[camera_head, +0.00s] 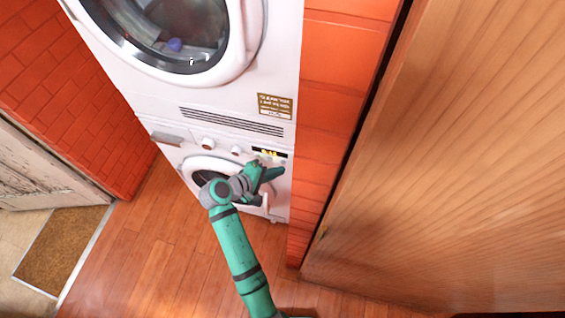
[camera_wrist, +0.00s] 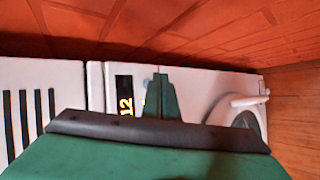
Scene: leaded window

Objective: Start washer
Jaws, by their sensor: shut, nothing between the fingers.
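Two white front-loading machines are stacked. The lower machine (camera_head: 190,165), which appears to be the washer, has a round door (camera_head: 203,178), partly hidden by my arm, and a control strip with two knobs (camera_head: 208,144) and a dark display (camera_head: 268,152) with yellow characters. In the wrist view the display (camera_wrist: 125,97) reads what looks like 12. My gripper (camera_head: 280,172) is shut and empty at the strip's right end, just below the display. In the wrist view its fingers (camera_wrist: 161,84) overlap the panel beside the display; I cannot tell whether they touch it. They may hide a button there.
The upper machine (camera_head: 225,95) has a large round glass door (camera_head: 175,35) and a vent grille (camera_head: 232,121). An orange brick wall (camera_head: 320,130) and a wooden panel (camera_head: 450,150) stand close on the right. The wooden floor (camera_head: 150,260) is clear at left.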

